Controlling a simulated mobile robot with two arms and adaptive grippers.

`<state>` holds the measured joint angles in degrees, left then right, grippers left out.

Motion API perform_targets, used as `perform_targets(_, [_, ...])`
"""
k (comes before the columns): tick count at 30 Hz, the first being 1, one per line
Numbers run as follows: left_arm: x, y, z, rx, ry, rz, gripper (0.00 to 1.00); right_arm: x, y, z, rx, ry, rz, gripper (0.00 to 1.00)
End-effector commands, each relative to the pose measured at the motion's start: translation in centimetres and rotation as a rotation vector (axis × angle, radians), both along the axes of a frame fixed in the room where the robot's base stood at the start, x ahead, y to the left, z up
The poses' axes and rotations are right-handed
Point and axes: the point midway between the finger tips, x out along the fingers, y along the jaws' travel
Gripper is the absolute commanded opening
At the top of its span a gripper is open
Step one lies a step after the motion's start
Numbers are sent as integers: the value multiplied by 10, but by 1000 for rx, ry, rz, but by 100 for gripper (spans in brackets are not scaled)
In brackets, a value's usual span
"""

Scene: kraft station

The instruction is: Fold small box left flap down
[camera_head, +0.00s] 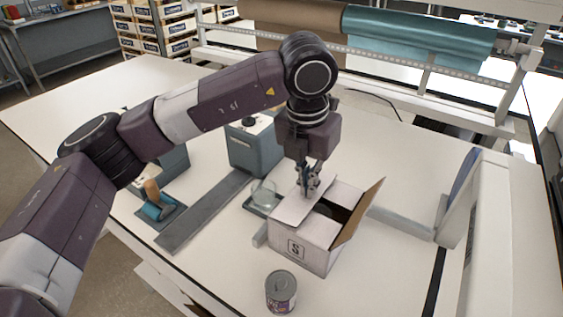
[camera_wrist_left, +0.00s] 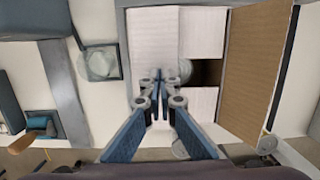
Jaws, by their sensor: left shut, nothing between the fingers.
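The small white box (camera_head: 301,247) with an S mark stands on the table in the head view. Its left flap (camera_head: 291,209) lies inward over the left part of the opening, nearly flat, and it also shows in the left wrist view (camera_wrist_left: 152,35). The right flap (camera_head: 361,208) stands up and leans outward, brown inside (camera_wrist_left: 257,65). The front and back flaps lie inward. A dark gap remains between them, with part of a round grey thing showing. My left gripper (camera_head: 309,193) is shut and empty, pointing down at the left flap near its inner edge; contact is unclear. My right gripper is out of view.
A can (camera_head: 281,294) stands in front of the box. A clear glass container (camera_head: 263,194) on a dark base is left of it, near a grey-blue machine (camera_head: 252,145). A tape dispenser (camera_head: 157,205) lies farther left. A white upright frame (camera_head: 480,215) stands at right.

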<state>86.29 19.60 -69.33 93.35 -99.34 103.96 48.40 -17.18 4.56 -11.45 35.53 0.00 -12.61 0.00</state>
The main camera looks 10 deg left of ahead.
Motion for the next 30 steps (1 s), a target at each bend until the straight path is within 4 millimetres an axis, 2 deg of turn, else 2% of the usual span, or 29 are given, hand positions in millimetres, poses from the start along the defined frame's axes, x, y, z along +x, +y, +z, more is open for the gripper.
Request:
perform_targets(16, [0,0,-8,0,0,0,0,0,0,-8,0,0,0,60])
perform_targets(26, [0,0,-6,0,0,0,0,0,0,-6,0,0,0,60])
perform_targets(30, [0,0,3,-1,-2,0,0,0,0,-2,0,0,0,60])
